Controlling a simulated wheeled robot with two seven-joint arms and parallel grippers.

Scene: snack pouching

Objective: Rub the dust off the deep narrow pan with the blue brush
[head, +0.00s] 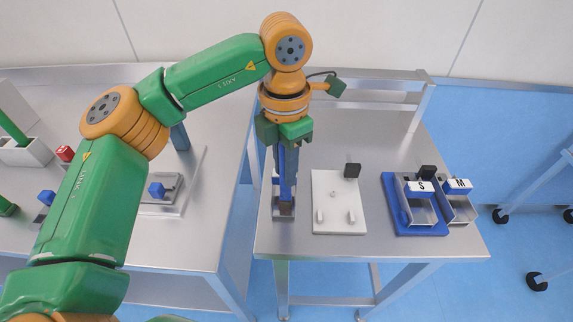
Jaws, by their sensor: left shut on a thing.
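My left gripper (286,196) points straight down over the left part of the right-hand table. It is shut on a blue upright thing, which looks like the blue brush (288,165). The lower end of the brush is at a narrow grey metal pan (284,214), which looks like the deep narrow pan. The gripper and brush hide much of this pan. I cannot tell whether the brush touches its inside, and no dust can be made out. My right gripper is not in view.
Beside the pan lies a white board (325,190) with small pegs and a black block (352,170). Further right a blue tray (392,190) holds metal pieces with labels S and M. The left-hand table (190,240) carries metal trays and small coloured blocks. A gap separates the tables.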

